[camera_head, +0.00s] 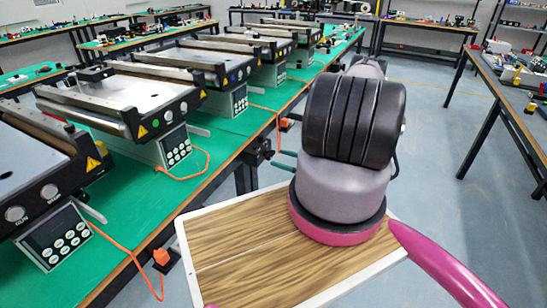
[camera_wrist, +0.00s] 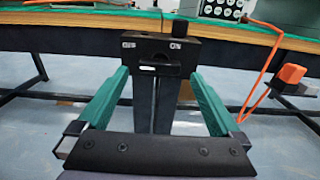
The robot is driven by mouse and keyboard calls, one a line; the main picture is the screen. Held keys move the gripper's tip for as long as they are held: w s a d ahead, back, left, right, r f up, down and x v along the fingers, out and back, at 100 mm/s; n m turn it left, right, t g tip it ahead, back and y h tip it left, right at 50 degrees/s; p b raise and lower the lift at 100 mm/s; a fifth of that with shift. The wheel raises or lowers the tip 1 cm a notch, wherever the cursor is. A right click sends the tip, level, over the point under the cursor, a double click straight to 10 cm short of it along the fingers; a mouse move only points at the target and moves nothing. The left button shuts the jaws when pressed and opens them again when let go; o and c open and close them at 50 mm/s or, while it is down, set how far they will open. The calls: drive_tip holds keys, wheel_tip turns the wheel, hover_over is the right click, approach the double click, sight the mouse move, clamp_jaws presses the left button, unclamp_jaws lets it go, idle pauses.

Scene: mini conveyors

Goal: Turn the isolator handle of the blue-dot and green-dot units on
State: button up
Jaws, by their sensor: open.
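In the wrist view, a black isolator box (camera_wrist: 160,52) at the green table's front edge has a small white label at each upper side, too small to read surely. A short black knob (camera_wrist: 180,28) stands up above its right half. My gripper (camera_wrist: 160,73) is open, with its green fingers to either side of the box and nothing held. In the head view its green fingers show left of my wrist, near a black isolator (camera_head: 258,149) on the table edge.
Several conveyor units with button panels (camera_head: 176,147) stand along the green table (camera_head: 120,235). Orange cables run over its front edge to orange plugs (camera_head: 162,257), one also right in the wrist view (camera_wrist: 292,73). The floor aisle (camera_head: 425,120) right of it is clear.

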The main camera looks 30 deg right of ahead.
drive_tip(key=shift+x, duration=1.9)
drive_tip(key=c, duration=1.3)
